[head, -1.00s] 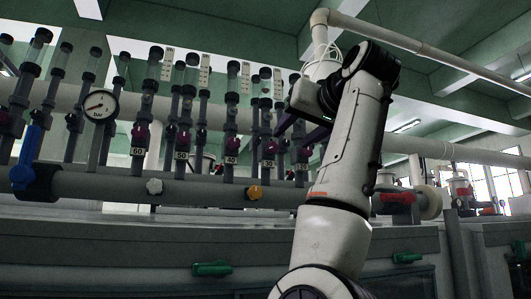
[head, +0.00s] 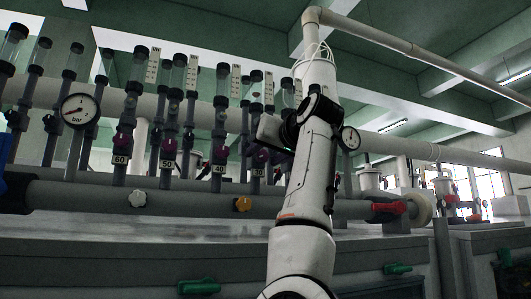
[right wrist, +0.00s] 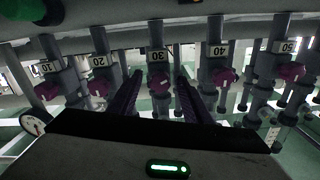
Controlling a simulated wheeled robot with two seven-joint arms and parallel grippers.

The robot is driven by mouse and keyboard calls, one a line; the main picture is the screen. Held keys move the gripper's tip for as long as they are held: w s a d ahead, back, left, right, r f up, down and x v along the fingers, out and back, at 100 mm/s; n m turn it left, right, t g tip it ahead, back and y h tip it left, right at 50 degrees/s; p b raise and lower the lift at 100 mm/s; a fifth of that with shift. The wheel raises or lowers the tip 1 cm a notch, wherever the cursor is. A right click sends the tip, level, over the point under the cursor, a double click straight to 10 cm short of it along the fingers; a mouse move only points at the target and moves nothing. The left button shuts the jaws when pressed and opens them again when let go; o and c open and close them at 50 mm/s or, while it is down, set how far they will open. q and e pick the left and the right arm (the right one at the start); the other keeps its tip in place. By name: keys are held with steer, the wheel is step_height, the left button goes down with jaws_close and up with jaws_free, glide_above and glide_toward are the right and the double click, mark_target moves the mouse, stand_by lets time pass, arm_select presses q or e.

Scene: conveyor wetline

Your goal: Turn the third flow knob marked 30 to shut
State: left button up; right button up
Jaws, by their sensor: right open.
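The flow knob marked 30 is a purple knob (right wrist: 159,86) on a grey vertical pipe, under its white 30 tag (right wrist: 159,55) in the right wrist view. My right gripper (right wrist: 160,80) is open, with one dark finger on each side of that knob's line; I cannot tell whether they touch it. In the head view the 30 tag (head: 258,173) shows just left of my right arm, and my right gripper (head: 262,150) is in front of that pipe, mostly hiding the knob. My left gripper is not in view.
Knobs 20 (right wrist: 97,88) and 40 (right wrist: 224,77) flank it closely, with 10 (right wrist: 46,91) and 50 (right wrist: 291,71) farther out. A pressure gauge (head: 79,108) is at the left. A thick horizontal pipe (head: 190,203) with an orange valve (head: 242,204) runs below.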

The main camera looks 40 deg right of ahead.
steer(key=shift+c, duration=1.3)
steer(key=c, duration=0.8)
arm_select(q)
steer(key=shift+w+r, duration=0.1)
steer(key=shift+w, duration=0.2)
arm_select(e)
steer(key=m, duration=1)
steer(key=shift+s+r, duration=0.1)
steer(key=m, duration=0.6)
steer(key=shift+m, duration=0.3)
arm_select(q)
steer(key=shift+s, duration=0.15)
arm_select(e)
steer(key=m, duration=0.6)
steer(key=shift+m, duration=0.3)
